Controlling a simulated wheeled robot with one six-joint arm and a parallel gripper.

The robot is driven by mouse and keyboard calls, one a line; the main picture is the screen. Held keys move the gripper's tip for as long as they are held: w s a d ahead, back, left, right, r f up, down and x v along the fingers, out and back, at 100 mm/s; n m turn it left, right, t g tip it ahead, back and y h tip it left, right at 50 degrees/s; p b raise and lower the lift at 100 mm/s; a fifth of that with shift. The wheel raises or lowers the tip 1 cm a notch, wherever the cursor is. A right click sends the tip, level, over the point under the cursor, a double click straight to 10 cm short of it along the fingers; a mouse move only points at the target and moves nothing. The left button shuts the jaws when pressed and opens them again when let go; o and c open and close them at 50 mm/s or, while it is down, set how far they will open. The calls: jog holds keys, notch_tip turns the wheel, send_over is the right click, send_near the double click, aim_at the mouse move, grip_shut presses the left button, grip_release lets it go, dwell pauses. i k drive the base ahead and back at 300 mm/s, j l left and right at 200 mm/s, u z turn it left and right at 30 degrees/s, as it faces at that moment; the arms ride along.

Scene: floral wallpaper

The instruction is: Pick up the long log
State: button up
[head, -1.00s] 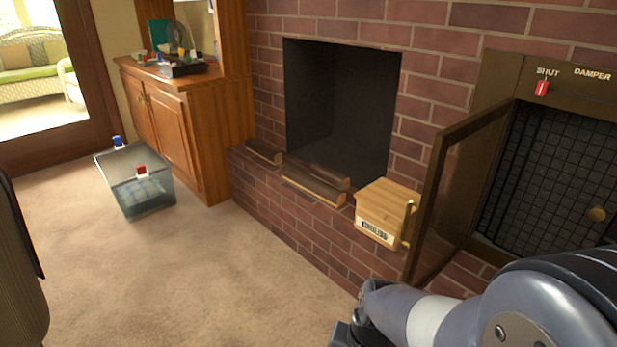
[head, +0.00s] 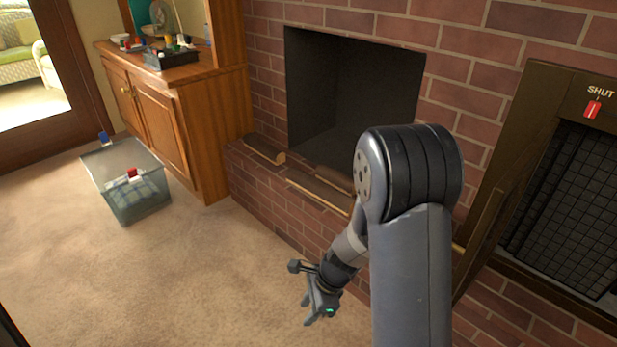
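Several split logs lie on the brick hearth ledge in front of the firebox. The long log (head: 316,194) lies along the ledge's front edge, its pale cut side showing; my arm covers its right end. A second log (head: 334,179) lies just behind it, and a shorter log (head: 264,150) lies apart to the left. My gripper (head: 306,311) hangs over the carpet, in front of and below the ledge, clear of the logs. Its fingers look spread apart, with nothing between them.
The brick hearth (head: 270,200) rises from the carpet. An open dark firebox (head: 345,100) is behind the logs. A clear bin (head: 128,190) stands on the carpet before a wooden cabinet (head: 165,115). An open metal door (head: 490,225) is right of my arm.

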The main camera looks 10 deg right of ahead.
aim_at(342, 202)
jog(key=i+j, duration=0.2)
jog(key=i, duration=0.25)
jog(key=i+j, duration=0.2)
jog(key=i, duration=0.2)
jog(key=i+j, duration=0.2)
jog(key=i, duration=0.25)
jog(key=i+j, duration=0.2)
jog(key=i, duration=0.2)
jog(key=i+z, duration=0.1)
jog(key=z, duration=0.35)
jog(key=i+j+z, duration=0.1)
jog(key=z, duration=0.3)
jog(key=j+z, duration=0.15)
jog(key=z, duration=0.3)
jog(key=i+j+z, duration=0.15)
jog(key=z, duration=0.25)
